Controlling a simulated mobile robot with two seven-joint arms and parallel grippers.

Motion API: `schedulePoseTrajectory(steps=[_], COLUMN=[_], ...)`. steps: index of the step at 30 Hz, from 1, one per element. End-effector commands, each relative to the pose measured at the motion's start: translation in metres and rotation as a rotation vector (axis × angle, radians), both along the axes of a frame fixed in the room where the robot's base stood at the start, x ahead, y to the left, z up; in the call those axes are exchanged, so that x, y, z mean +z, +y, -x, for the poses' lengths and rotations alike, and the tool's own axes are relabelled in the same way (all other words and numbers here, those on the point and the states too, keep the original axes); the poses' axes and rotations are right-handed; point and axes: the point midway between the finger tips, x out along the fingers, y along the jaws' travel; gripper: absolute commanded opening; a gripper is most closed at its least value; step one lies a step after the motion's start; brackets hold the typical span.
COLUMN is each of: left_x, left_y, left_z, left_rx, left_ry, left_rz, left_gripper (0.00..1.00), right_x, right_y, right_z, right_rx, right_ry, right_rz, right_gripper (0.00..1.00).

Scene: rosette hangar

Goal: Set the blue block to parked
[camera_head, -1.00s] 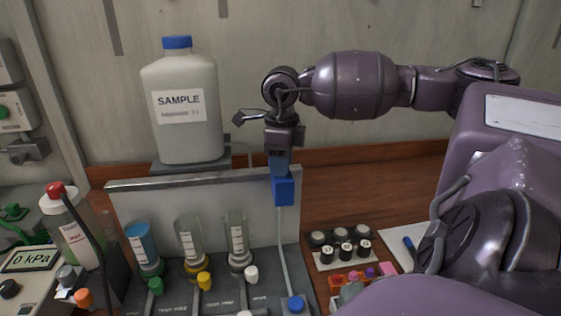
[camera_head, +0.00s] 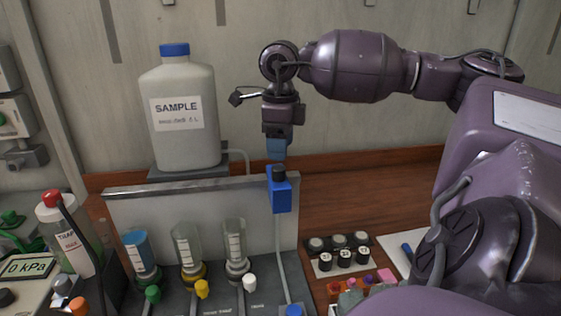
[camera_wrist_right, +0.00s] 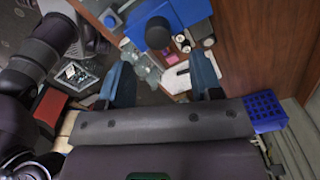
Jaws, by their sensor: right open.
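The blue block (camera_head: 280,195) sits at the right end of the pale upright panel, with a dark round knob on its top. A pale tube runs down from it to a blue cap (camera_head: 294,310). In the right wrist view the blue block (camera_wrist_right: 185,12) and its dark knob (camera_wrist_right: 158,32) are at the top, beyond the fingertips. My right gripper (camera_head: 277,155) points down just above the knob, apart from it. Its two blue fingers (camera_wrist_right: 160,60) are spread and empty. My left gripper is not in view.
A large SAMPLE bottle (camera_head: 178,110) stands behind the panel (camera_head: 190,212). Graduated cylinders and coloured valve knobs (camera_head: 202,288) stand in front. Black-and-white knobs (camera_head: 342,258) and small coloured items (camera_head: 368,278) lie to the right. Brown bench (camera_head: 350,200) is clear behind these.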

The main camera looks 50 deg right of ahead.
Motion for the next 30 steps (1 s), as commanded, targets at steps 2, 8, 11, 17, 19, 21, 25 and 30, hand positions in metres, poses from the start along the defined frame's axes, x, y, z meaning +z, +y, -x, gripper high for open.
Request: schedulePoseTrajectory(steps=[2,8,11,17,19,21,25,30], left_x=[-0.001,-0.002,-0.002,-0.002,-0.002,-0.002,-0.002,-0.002], left_y=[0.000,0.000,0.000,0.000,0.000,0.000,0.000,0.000], left_z=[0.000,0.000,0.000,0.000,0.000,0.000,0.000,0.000], left_rx=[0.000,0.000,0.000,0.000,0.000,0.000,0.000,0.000], left_ry=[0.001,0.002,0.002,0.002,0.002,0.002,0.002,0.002], left_rz=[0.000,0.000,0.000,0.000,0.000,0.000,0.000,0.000], left_gripper=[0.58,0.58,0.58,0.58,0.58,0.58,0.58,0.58], right_x=[0.015,0.040,0.046,0.050,0.049,0.049,0.049,0.049], right_y=[0.000,0.000,0.000,0.000,0.000,0.000,0.000,0.000], right_z=[-0.001,-0.001,0.000,0.000,0.000,0.000,0.000,0.000], right_rx=[0.000,0.000,0.000,0.000,0.000,0.000,0.000,0.000], right_ry=[-0.004,-0.003,-0.001,0.001,0.001,0.001,0.001,0.001], right_rz=[0.000,0.001,0.000,0.000,0.000,0.000,0.000,0.000], right_gripper=[0.59,0.59,0.59,0.59,0.59,0.59,0.59,0.59])
